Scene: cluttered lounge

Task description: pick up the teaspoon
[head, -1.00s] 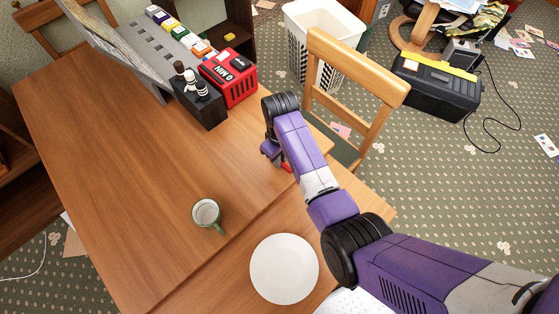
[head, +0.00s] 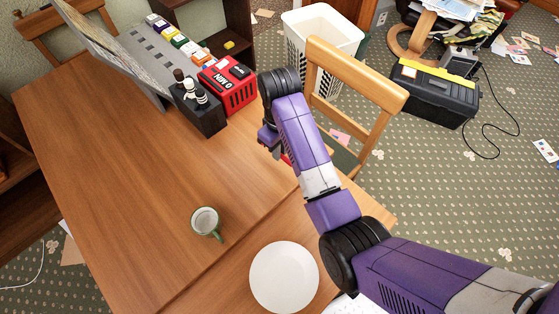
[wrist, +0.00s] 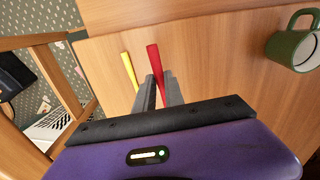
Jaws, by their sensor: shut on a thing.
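In the wrist view a slim red thing (wrist: 155,60), which looks like the handle of the teaspoon, stands between the two grey fingers of my gripper (wrist: 159,84). The gripper is shut on it. Its lower part is hidden between the fingers, and I see no spoon bowl. A yellow slim thing (wrist: 128,68) shows just left of the fingers, outside the grip; I cannot tell what it is. In the head view my gripper (head: 278,150) is over the table's right edge near the chair, mostly hidden by my arm, with a bit of red (head: 286,158) below it.
A green mug (head: 206,221) and a white plate (head: 284,277) stand on the wooden table (head: 130,170). A red box (head: 228,86) and a dark holder with bottles (head: 206,116) stand at the back. A wooden chair (head: 357,72) is close beside my arm. The table's middle is clear.

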